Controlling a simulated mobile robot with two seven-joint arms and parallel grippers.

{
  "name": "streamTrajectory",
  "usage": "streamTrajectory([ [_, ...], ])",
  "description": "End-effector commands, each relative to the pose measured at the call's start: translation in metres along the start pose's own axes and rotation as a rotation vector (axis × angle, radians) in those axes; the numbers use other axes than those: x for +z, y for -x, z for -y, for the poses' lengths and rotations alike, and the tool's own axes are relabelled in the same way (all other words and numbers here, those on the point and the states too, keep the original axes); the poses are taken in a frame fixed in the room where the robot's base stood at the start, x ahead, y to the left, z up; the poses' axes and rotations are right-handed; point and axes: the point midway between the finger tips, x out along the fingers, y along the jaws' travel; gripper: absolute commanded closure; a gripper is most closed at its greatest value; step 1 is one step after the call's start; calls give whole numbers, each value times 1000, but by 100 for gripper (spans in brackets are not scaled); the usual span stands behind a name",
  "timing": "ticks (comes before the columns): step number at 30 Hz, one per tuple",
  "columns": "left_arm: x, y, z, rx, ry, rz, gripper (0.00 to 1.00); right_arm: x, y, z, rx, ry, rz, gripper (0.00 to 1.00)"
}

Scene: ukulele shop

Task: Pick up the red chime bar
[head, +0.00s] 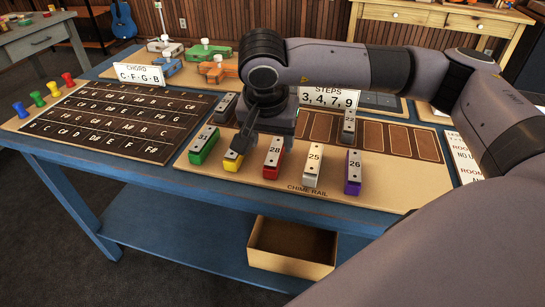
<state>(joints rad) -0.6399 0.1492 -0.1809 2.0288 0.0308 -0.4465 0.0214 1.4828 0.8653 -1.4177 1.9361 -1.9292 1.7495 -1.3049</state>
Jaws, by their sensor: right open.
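The red chime bar (272,160), marked 28, lies on the tan chime rail board (310,191) on the blue table. A yellow bar (232,162) is to its left and a silver bar (313,165) marked 25 to its right. My right gripper (246,140) hangs over the board from the upper right, just left of the red bar and over the yellow bar. It is open, and nothing shows held in it. Its far finger is hard to make out, and it hides part of the yellow bar. My left gripper is not in view.
A green bar (204,147) marked 31, a purple bar (353,174) marked 26 and dark bars (348,126) share the board. A steps sign (330,98) stands behind. A chord board (110,122) lies left; an open box (292,248) sits below.

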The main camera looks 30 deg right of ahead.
Motion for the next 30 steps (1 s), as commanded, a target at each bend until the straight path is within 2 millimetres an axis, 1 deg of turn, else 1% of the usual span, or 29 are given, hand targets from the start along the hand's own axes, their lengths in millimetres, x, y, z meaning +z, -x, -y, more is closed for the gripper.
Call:
streamTrajectory([
  [2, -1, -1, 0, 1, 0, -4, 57, -10, 2, -4, 15, 1, -39, 38],
  [5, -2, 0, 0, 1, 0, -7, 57, -15, -2, -7, 25, 2, -55, 38],
  [11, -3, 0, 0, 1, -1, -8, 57, -14, -24, -6, 25, 3, -53, 38],
  [18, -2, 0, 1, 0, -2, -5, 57, -12, -59, -4, 24, 1, -51, 38],
  [20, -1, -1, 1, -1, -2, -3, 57, -12, -65, -4, 24, 1, -52, 38],
  [23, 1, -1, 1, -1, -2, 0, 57, -12, -68, -4, 21, 2, -53, 38],
  [30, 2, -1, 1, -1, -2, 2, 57, -12, -68, -4, 21, 2, -52, 38],
])
